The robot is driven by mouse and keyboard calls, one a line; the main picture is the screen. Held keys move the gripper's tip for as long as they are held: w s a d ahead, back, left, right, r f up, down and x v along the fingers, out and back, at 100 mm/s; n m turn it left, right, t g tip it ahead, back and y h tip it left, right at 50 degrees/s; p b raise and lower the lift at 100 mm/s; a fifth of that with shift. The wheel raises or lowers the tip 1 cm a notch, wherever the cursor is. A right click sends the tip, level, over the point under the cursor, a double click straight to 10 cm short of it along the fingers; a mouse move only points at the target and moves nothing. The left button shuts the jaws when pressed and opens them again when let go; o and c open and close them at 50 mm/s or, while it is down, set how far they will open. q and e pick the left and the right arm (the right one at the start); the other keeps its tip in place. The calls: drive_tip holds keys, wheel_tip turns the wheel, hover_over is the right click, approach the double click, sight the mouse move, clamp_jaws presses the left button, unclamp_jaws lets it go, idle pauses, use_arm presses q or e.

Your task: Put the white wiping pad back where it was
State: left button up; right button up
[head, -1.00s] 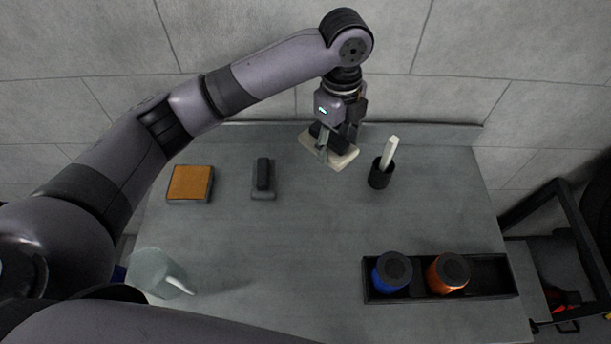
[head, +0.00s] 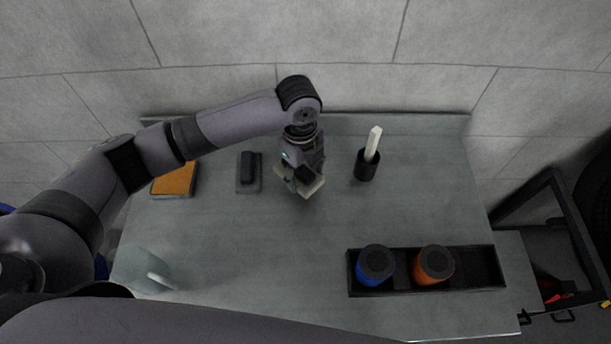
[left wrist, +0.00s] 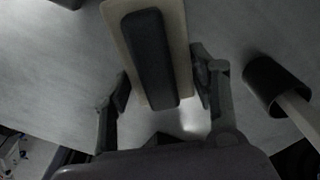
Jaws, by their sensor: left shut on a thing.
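The white wiping pad (head: 316,189) is a cream-white plate with a dark grip bar on top. My left gripper (head: 302,178) is shut on it, near the middle of the table's back half. In the left wrist view the pad (left wrist: 180,22) and its dark bar (left wrist: 150,55) lie between the two fingers (left wrist: 163,92). The pad is turned at an angle in the head view. I cannot tell whether it touches the table. My right gripper is not in view.
A grey block with a dark bar (head: 248,172) and an orange-topped pad (head: 175,180) lie left. A black cup (head: 366,166) with a white stick stands right. A black tray (head: 485,268) holds blue and orange canisters. A clear jug (head: 143,272) stands front left. The table centre is clear.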

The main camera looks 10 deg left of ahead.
sight(303, 183)
use_arm(q)
drive_tip(key=shift+a+f, duration=0.1)
drive_tip(key=shift+f, duration=0.3)
wheel_tip(303, 183, down, 4)
drive_tip(key=shift+r, duration=0.1)
drive_tip(key=shift+f, duration=0.2)
drive_tip(key=o, duration=1.2)
drive_tip(key=shift+c, duration=0.2)
drive_tip(key=o, duration=0.4)
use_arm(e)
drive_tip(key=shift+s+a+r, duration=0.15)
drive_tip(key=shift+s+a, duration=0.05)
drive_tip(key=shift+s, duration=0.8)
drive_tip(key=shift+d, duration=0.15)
use_arm(q)
drive_tip(key=shift+r, duration=0.15)
